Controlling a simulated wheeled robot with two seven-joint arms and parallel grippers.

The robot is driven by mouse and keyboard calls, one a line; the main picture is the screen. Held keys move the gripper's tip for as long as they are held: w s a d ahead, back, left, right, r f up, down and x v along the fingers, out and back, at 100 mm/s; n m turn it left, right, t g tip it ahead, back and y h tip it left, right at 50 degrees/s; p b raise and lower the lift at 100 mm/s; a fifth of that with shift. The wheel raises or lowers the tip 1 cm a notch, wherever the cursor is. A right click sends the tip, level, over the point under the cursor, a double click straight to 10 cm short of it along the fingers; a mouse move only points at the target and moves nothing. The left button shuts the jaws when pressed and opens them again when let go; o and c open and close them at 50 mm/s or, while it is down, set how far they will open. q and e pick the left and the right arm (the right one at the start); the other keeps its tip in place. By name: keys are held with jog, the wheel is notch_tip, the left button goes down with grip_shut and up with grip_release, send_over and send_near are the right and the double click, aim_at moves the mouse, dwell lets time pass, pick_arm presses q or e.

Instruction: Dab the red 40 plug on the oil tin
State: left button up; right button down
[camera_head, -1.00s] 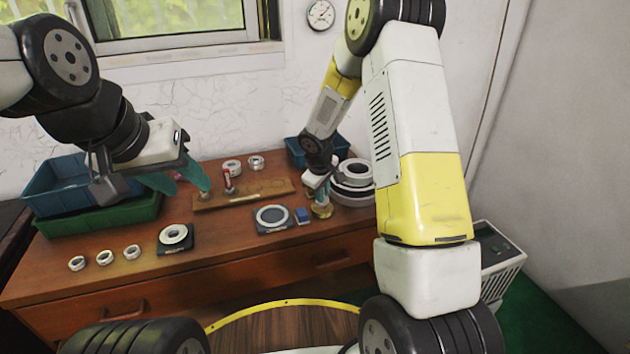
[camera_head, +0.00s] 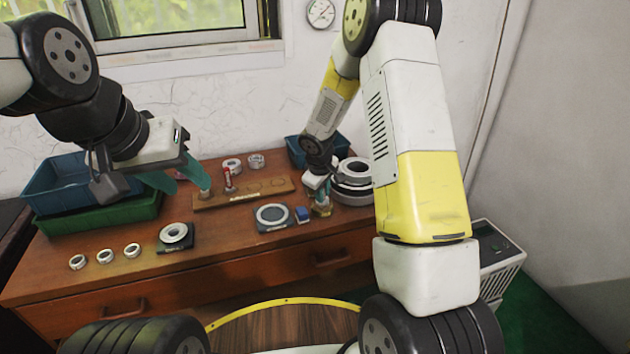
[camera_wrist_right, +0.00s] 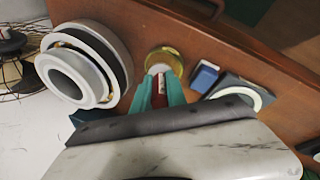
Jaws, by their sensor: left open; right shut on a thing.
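My right gripper (camera_wrist_right: 161,91) is shut on a red plug (camera_wrist_right: 159,87), which shows between its teal fingers in the right wrist view. Its printed size cannot be read. The round, brass-coloured oil tin (camera_wrist_right: 165,56) is just past the fingertips; it also shows in the head view (camera_head: 321,211), below the right gripper (camera_head: 323,198). Whether the plug touches the tin's contents is hidden. My left gripper (camera_head: 186,182) is open and empty, its teal fingers by the left end of the wooden plug board (camera_head: 245,197).
Another red-topped plug (camera_head: 228,178) stands on the board. A blue block (camera_head: 302,214) and a dark square pad with a ring (camera_head: 272,215) lie left of the tin. Stacked large rings (camera_head: 354,182) stand close right. Blue and green bins (camera_head: 98,220) are at left.

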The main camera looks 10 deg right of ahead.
jog(key=shift+f, duration=0.45)
dwell(1.1)
jog(key=shift+r, duration=3.55)
